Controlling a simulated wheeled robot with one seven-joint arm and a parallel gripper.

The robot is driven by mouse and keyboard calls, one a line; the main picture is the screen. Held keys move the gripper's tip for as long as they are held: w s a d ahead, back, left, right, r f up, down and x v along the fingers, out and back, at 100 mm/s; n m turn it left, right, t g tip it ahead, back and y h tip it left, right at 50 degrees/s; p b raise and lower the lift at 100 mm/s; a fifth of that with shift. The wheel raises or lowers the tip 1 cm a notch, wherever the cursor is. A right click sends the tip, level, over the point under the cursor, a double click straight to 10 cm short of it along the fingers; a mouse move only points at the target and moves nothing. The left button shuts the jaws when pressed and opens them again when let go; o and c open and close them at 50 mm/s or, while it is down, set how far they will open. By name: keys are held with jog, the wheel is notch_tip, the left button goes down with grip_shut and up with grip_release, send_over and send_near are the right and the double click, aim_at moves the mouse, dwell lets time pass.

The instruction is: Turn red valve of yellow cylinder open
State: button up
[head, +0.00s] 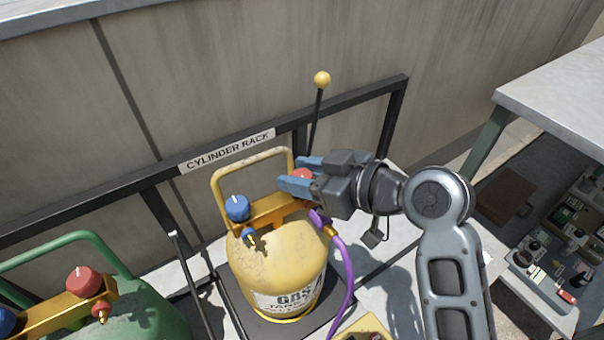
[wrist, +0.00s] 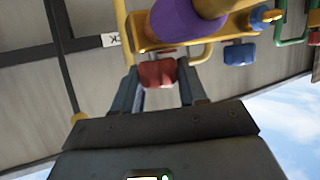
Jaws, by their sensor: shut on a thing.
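The yellow cylinder (head: 275,262) stands upright on a dark base in front of the rack, with a brass-coloured manifold on top. Its red valve (head: 303,174) is at the right end of the manifold, partly hidden by my gripper; it also shows in the wrist view (wrist: 158,73). The blue valve (head: 237,207) is at the left end of the manifold and shows a white mark. My gripper (head: 297,173) reaches in from the right with its blue-grey fingers on either side of the red valve, shut on it. The red valve's mark is hidden.
A purple hose (head: 346,270) runs down the cylinder's right side. A green cylinder (head: 140,315) with its own red valve (head: 82,279) stands at left. A yellow-knobbed lever (head: 321,80) rises behind my gripper. A grey table (head: 560,95) is at right.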

jog(key=shift+n+g+y+b, duration=0.8)
jog(key=shift+n+g+y, duration=0.1)
jog(key=shift+n+g, duration=1.1)
jog(key=shift+g, duration=0.3)
jog(key=o, duration=1)
jog(key=shift+d, duration=0.1)
jog(key=v, duration=0.7)
jog(key=shift+s+d+r, duration=0.1)
jog(key=shift+d+r, duration=0.05)
jog(key=shift+d, duration=0.1)
